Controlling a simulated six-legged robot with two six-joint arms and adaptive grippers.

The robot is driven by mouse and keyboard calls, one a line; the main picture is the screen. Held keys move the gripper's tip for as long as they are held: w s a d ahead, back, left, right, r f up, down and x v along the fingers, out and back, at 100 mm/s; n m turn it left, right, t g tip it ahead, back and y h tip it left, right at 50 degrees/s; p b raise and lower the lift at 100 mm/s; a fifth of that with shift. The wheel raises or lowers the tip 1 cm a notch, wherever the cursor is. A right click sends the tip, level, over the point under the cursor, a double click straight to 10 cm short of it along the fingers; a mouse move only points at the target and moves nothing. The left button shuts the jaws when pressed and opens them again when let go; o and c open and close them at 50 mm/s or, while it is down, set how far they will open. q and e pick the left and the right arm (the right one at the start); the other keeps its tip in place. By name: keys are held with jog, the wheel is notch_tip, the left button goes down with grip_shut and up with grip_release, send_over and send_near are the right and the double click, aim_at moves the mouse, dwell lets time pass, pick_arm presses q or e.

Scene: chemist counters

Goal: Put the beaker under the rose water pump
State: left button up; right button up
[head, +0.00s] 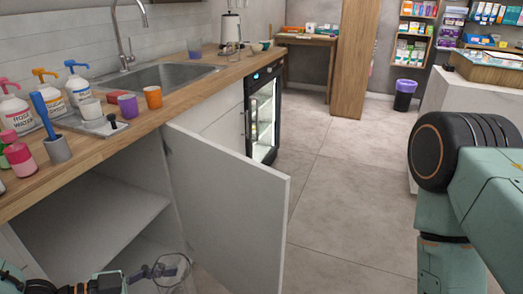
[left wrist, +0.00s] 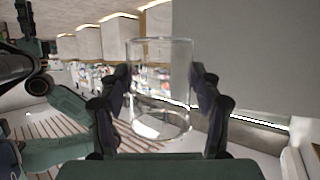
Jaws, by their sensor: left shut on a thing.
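The beaker is clear glass; it fills the middle of the left wrist view (left wrist: 160,85) between both fingers. My left gripper (left wrist: 158,108) is shut on it. In the head view the beaker (head: 174,268) and my left gripper (head: 158,272) are low at the bottom edge, in front of the open cabinet and below the counter top. The rose water pump (head: 11,104), a white bottle with a pink pump head and a "Rose Water" label, stands on the counter at the far left. My right arm enters from the right; its gripper is out of view.
The white cabinet door (head: 235,205) stands open, close right of the beaker. Orange-pump (head: 47,92) and blue-pump (head: 77,85) bottles stand beside the rose water. Cups (head: 128,106), a small scale (head: 100,123) and a grey holder (head: 57,150) crowd the counter (head: 110,150). The floor (head: 345,190) is clear.

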aim_at(169, 264)
pick_arm(q)
jog(key=shift+n+t+y, duration=0.4)
jog(key=shift+n+t, duration=0.1)
jog(key=shift+t, duration=0.1)
jog(key=w+r, duration=0.1)
jog(key=r, duration=0.1)
jog(key=w+r, duration=0.1)
jog(key=r, duration=0.2)
jog(key=w+r, duration=0.1)
jog(key=r, duration=0.1)
jog(key=shift+w+a+r, duration=0.15)
jog(key=shift+a, duration=0.1)
jog(key=shift+a, duration=0.1)
